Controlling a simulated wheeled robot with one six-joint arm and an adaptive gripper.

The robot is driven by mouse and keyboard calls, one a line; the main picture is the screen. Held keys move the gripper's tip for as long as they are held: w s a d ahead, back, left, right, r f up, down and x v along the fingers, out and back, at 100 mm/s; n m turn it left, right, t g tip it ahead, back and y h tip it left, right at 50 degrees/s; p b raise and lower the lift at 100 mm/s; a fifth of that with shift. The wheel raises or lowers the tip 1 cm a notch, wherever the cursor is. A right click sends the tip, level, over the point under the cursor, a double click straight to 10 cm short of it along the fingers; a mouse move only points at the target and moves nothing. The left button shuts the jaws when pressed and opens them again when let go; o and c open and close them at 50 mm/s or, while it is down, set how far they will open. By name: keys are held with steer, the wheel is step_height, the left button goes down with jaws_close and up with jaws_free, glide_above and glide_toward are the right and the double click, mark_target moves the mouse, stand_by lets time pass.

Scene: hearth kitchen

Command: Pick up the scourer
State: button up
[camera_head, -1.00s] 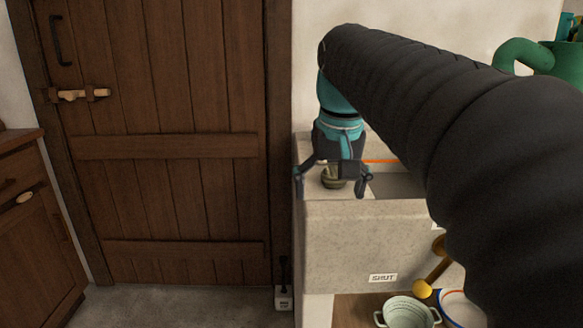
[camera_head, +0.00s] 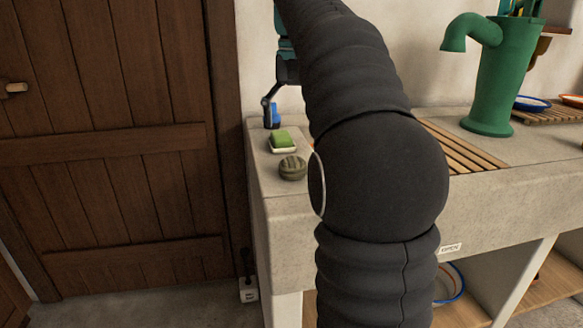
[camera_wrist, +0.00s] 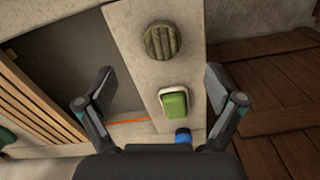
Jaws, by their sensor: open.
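The scourer looks to be the round, ribbed, olive-grey pad (camera_head: 292,167) lying on the stone ledge at the left end of the sink. It also shows in the wrist view (camera_wrist: 161,40), at the top, above the gap between the fingers. My gripper (camera_wrist: 158,82) is open with nothing between its fingertips, and the scourer lies apart from it. In the head view my arm hides most of the gripper; one finger shows behind the ledge items.
A green block in a white dish (camera_head: 283,142) and a small blue item (camera_wrist: 182,136) share the ledge. A slatted wooden rack (camera_head: 462,148) and a green pump (camera_head: 492,80) are to the right. A wooden door (camera_head: 110,140) stands left.

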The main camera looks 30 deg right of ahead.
mark_target(293, 160)
step_height(293, 160, down, 5)
steer(key=shift+f+b, duration=0.1)
steer(key=shift+b, duration=0.2)
steer(key=shift+w+f+b, duration=0.15)
steer(key=shift+f+b, duration=0.1)
steer(key=shift+f, duration=1.05)
steer(key=shift+w+f+b, duration=0.15)
steer(key=shift+f+b, duration=0.05)
steer(key=shift+f, duration=1.05)
steer(key=c, duration=1)
